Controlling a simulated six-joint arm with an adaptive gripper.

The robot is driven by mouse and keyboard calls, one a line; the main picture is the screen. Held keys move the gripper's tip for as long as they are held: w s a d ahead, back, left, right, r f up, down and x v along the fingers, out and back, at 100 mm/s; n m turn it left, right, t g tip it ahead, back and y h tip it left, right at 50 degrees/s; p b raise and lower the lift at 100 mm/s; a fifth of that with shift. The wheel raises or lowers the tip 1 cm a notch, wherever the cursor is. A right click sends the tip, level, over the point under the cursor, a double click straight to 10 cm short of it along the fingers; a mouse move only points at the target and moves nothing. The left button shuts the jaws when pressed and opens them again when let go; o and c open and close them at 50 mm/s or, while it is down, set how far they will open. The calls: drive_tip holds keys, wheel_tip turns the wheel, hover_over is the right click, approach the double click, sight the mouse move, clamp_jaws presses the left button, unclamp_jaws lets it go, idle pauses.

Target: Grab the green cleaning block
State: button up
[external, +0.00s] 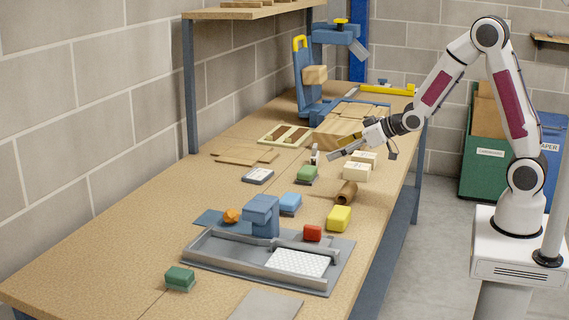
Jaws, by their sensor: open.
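Two green blocks show on the workbench. One green block (307,173), with a darker base, lies mid-bench, below and to the left of my gripper in the picture. A second, darker green block (179,277) lies near the front left, beside the grey tray. I cannot tell for certain which is the cleaning block. My gripper (335,154) is open and empty, reaching in from the right above the bench, apart from both blocks. Its fingers point left and look small here.
Near the middle green block are a blue block (290,202), cream blocks (357,172), a brown cylinder (347,192) and a small upright item (315,154). A yellow block (339,218) and a grey tray (215,258) are closer. The left front bench is clear.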

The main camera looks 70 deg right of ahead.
drive_tip(key=t, duration=0.2)
approach(309, 169)
drive_tip(key=w, duration=0.3)
drive_tip(key=shift+a+y, duration=0.15)
drive_tip(key=shift+y, duration=0.25)
drive_tip(key=shift+w+f, duration=0.1)
drive_tip(key=shift+x, duration=1.15)
drive_tip(key=shift+f, duration=0.15)
drive_tip(key=shift+w+d+f+g, duration=0.2)
drive_tip(key=shift+w+f, duration=0.2)
drive_tip(key=shift+w, duration=0.2)
drive_tip(key=shift+w+d+f+g, duration=0.15)
drive_tip(key=shift+w+f, duration=0.2)
drive_tip(key=shift+w, duration=0.2)
drive_tip(key=shift+x, duration=1.2)
